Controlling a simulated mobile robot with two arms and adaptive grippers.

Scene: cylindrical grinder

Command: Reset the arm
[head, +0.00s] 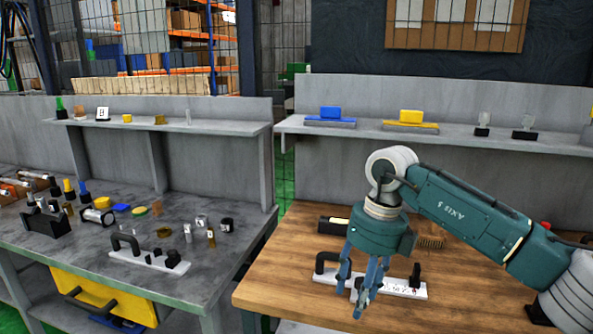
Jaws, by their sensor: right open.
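My right arm comes in from the right, a teal arm with white joints. My right gripper (358,294) hangs fingers down over the wooden table, open, with its blue-grey fingers apart. It is in front of a white plate with black handles (400,287) and partly hides it. I cannot tell whether the fingertips touch the plate, but nothing shows held between them. My left gripper is not in view.
The wooden table (270,287) has free room at its left front. A black item (332,225) and a brush (432,238) lie behind the gripper. A grey table (90,275) at left holds many small parts. A shelf (365,133) with blue and yellow blocks runs behind.

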